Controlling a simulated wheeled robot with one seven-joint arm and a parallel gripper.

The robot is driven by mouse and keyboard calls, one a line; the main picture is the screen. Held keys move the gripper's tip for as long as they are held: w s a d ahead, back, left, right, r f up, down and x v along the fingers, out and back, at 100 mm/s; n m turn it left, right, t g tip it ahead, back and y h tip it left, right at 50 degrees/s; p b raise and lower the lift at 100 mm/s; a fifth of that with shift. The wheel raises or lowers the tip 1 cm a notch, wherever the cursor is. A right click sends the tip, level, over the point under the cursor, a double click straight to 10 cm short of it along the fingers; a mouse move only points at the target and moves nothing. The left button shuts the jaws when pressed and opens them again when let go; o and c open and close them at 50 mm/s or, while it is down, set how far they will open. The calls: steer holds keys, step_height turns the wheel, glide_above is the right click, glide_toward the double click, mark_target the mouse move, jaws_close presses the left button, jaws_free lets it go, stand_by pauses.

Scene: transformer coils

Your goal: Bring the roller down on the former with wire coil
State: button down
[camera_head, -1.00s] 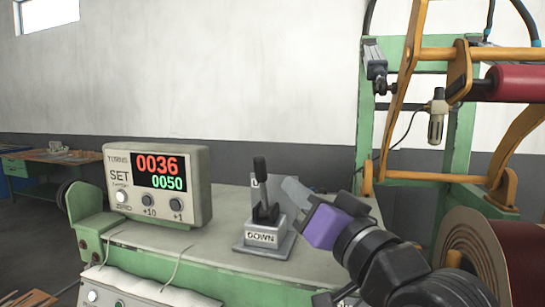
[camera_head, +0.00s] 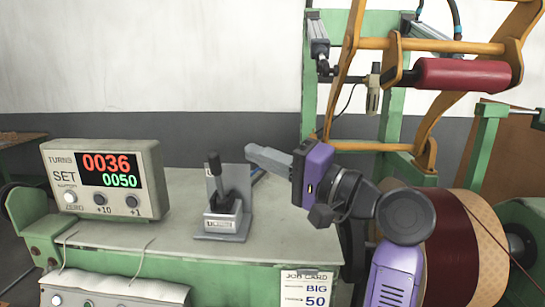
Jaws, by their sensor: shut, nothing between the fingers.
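The red roller (camera_head: 462,74) hangs raised on the orange frame (camera_head: 440,45) at the upper right, well above the former. The former with wire coil (camera_head: 452,245) is at the lower right, with dark red-brown wire around its middle and bare tan at its right side; my arm covers its left part. A lever (camera_head: 214,175) with a black handle stands on a grey base labelled at its front, on the green bench. My gripper (camera_head: 252,153) is shut and empty, pointing left, to the right of the lever handle and apart from it.
The counter box (camera_head: 103,178) on the left of the bench shows 0036 in red and 0050 in green. A job card (camera_head: 305,288) reading BIG and 50 is on the bench front. The bench top (camera_head: 180,233) between box and lever is clear.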

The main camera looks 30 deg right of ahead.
mark_target(219, 178)
steer(key=a, duration=0.1)
steer(key=w+a+p, duration=0.1)
steer(key=a, duration=0.2)
steer(key=shift+w+a+f+p, duration=0.25)
steer(key=shift+w+a+p, duration=0.05)
steer(key=shift+a+p, duration=0.1)
steer(key=shift+f, duration=0.1)
